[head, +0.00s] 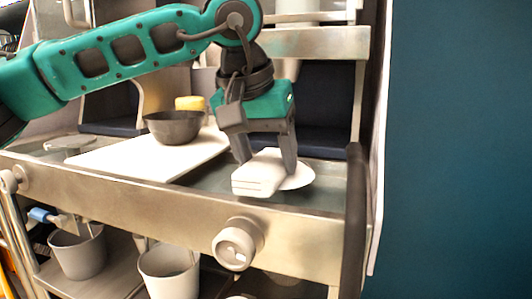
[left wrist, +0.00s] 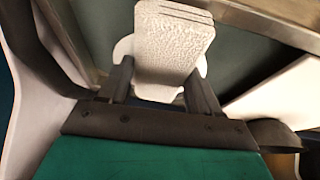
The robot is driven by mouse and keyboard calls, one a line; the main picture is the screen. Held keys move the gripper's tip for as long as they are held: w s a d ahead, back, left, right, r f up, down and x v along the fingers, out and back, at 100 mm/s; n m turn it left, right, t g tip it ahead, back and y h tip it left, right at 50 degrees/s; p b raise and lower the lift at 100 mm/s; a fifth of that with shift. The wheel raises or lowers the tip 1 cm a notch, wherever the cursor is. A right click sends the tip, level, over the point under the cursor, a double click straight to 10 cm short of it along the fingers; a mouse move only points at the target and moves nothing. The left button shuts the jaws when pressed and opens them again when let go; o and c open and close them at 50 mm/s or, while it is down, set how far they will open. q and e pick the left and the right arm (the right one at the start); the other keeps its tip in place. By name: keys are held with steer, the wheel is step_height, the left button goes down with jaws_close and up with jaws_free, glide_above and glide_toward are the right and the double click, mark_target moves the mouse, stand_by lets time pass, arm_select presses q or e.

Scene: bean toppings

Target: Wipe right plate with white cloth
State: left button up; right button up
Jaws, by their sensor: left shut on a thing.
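My left gripper (head: 268,160) points down over the right part of the counter and is shut on the white cloth (head: 258,174). The cloth is a folded block with a rough surface, and it also shows between the fingers in the left wrist view (left wrist: 174,40). The right plate (head: 300,177) is white and lies on the counter under the cloth. Only its right part shows in the head view, and its edges show on either side of the cloth in the left wrist view (left wrist: 124,48). I cannot tell whether the cloth touches the plate. My right gripper is not in view.
A white board (head: 145,157) lies to the left with a dark bowl (head: 174,127) on it. A yellow item (head: 190,103) stands behind the bowl. A metal front edge with a knob (head: 237,243) runs below. Grey pots (head: 78,252) stand on the lower shelf.

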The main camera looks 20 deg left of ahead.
mark_target(274, 154)
arm_select(q)
steer(key=shift+w+p, duration=0.35)
steer(key=shift+p, duration=0.1)
steer(key=shift+w+d+p, duration=0.1)
steer(key=shift+w+p, duration=0.7)
steer(key=shift+w, duration=0.2)
steer(key=shift+w+f, duration=0.1)
steer(key=shift+w, duration=0.25)
steer(key=shift+s+f, duration=0.15)
steer(key=shift+s, duration=0.3)
steer(key=shift+s+b, duration=0.4)
steer(key=shift+s, duration=0.9)
